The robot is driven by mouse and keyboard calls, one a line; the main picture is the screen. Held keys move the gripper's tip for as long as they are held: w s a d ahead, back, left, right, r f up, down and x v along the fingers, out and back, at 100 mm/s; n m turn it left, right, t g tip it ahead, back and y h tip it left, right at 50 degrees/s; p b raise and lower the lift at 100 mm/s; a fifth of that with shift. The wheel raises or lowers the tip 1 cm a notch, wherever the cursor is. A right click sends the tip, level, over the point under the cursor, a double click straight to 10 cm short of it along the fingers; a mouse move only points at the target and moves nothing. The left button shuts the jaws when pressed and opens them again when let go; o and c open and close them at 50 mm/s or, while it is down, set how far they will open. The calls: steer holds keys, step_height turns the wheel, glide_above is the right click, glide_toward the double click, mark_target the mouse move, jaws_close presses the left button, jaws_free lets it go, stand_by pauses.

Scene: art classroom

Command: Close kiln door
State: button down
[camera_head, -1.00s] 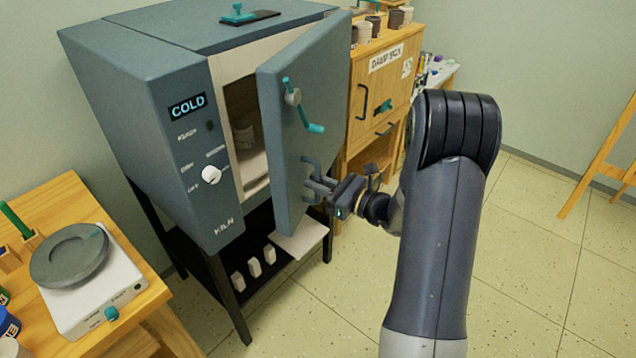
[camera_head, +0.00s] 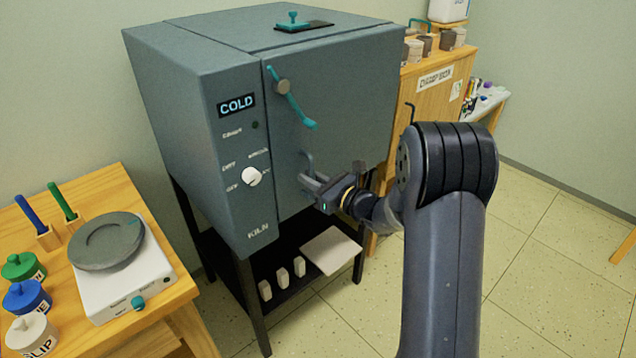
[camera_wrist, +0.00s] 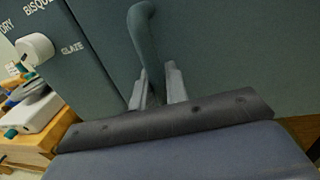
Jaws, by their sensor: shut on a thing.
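The grey-blue kiln (camera_head: 185,120) stands on a dark stand, with a "COLD" display (camera_head: 237,104) on its front panel. Its door (camera_head: 350,95) lies flush, or very nearly flush, with the front; the chamber is hidden, and I cannot tell whether a thin gap remains. A teal latch lever (camera_head: 291,98) slants down to the right on the door's upper left. My gripper (camera_head: 309,182) is shut on the grey door handle (camera_head: 306,160). In the wrist view, the two fingers of my gripper (camera_wrist: 157,92) sit around the lower part of the handle (camera_wrist: 142,32).
A wooden table (camera_head: 115,188) at left carries a white wheel unit (camera_head: 125,284) and several jars. A shelf under the kiln holds small white blocks and a pale slab (camera_head: 331,251). A wooden cabinet (camera_head: 430,85) stands at right. Tiled floor (camera_head: 540,270) is open at right.

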steer(key=shift+w+r, duration=0.1)
steer(key=shift+r, duration=0.05)
steer(key=c, duration=1.5)
jaws_free()
steer(key=shift+a, duration=0.2)
steer(key=shift+d, duration=0.1)
steer(key=v, duration=1)
steer(key=shift+s+d, duration=0.25)
